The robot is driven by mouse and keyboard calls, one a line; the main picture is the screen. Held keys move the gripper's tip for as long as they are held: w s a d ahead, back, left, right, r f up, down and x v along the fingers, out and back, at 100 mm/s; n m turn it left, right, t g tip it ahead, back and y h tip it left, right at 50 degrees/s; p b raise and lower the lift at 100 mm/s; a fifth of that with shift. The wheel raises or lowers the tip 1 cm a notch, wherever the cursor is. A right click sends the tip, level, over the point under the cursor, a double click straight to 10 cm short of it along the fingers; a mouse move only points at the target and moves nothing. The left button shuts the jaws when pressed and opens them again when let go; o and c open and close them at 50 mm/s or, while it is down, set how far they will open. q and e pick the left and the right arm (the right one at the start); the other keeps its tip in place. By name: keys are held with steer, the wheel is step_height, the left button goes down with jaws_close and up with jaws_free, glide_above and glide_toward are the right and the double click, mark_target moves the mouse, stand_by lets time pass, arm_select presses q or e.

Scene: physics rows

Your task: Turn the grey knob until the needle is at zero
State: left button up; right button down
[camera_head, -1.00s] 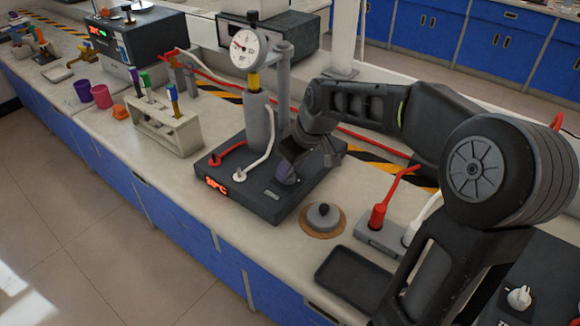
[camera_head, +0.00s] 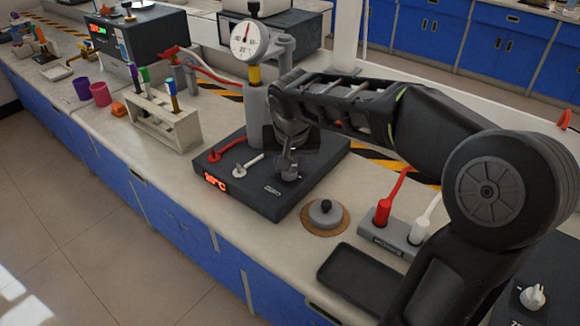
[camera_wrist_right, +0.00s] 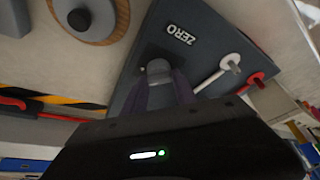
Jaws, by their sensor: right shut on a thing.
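The dial gauge (camera_head: 248,41) has a white round face and a red needle, which points nearly straight up. The marks are too small for me to read where zero is. It stands on a post above a dark box (camera_head: 300,205) with a red lit display. My right gripper (camera_head: 289,168) reaches down to the box top near its front right. In the right wrist view, its fingers (camera_wrist_right: 160,92) are shut on the grey knob (camera_wrist_right: 158,67), beside the ZERO label (camera_wrist_right: 180,34). In the head view the gripper mostly hides the knob. My left gripper is not in view.
A round grey lidded piece (camera_head: 325,217), a dark tray (camera_head: 362,278) and a socket block (camera_head: 385,240) stand to the right. A tube rack (camera_head: 165,128) stands to the left.

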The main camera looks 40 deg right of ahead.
stand_by(0.5)
steer(key=c, duration=1)
jaws_free()
steer(key=shift+r, duration=0.1)
steer(key=v, duration=0.7)
steer(key=shift+r, duration=0.3)
steer(key=shift+a, duration=0.15)
